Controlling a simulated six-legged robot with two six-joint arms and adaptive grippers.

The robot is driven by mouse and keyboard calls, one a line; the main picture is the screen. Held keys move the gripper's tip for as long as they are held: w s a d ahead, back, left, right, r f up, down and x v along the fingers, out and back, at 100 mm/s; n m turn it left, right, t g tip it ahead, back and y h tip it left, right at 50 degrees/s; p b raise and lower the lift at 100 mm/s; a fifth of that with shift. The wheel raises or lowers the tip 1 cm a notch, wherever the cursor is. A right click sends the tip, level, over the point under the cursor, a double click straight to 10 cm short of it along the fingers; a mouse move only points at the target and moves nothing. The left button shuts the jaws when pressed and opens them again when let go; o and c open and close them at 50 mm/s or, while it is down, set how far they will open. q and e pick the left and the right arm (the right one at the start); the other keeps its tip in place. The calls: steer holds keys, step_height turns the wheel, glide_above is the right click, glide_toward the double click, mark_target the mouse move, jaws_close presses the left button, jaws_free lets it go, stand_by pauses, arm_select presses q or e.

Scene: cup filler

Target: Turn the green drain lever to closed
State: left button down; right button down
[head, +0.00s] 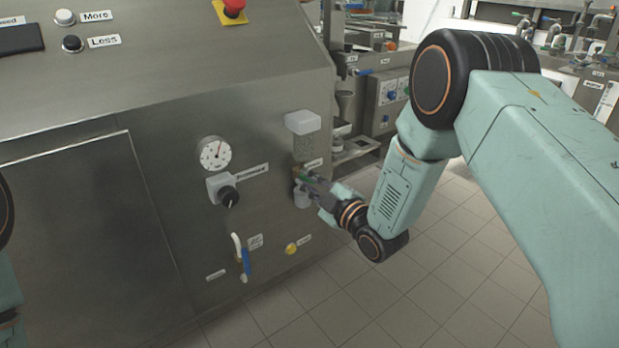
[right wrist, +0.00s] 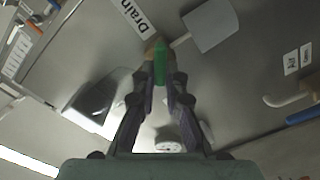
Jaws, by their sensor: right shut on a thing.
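The green drain lever (right wrist: 160,62) shows in the right wrist view between the fingertips of my right gripper (right wrist: 160,80), which is shut on it. The white label reading "Drain" (right wrist: 133,20) is beside it on the steel panel. In the head view my right gripper (head: 314,184) is at the lower right of the machine front, at the green drain lever (head: 303,174). The fingers hide part of the lever there. My left gripper is not in view.
A clear white-topped container (head: 303,123) is above the lever. Tiled floor (head: 440,260) is free to the right.

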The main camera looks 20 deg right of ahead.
steer(key=shift+s+a+f+n+p, duration=0.1)
steer(key=shift+f+n+p, duration=0.1)
steer(key=shift+n, duration=1)
steer(key=shift+f+n+p, duration=0.15)
steer(key=shift+n, duration=1.05)
steer(key=shift+s+a+f+n+p, duration=0.1)
steer(key=shift+f+n+p, duration=0.1)
steer(key=shift+n, duration=1)
steer(key=c, duration=1.4)
jaws_free()
steer(key=shift+w+r, duration=0.1)
steer(key=shift+r, duration=0.05)
steer(key=shift+d, duration=0.1)
steer(key=v, duration=1.2)
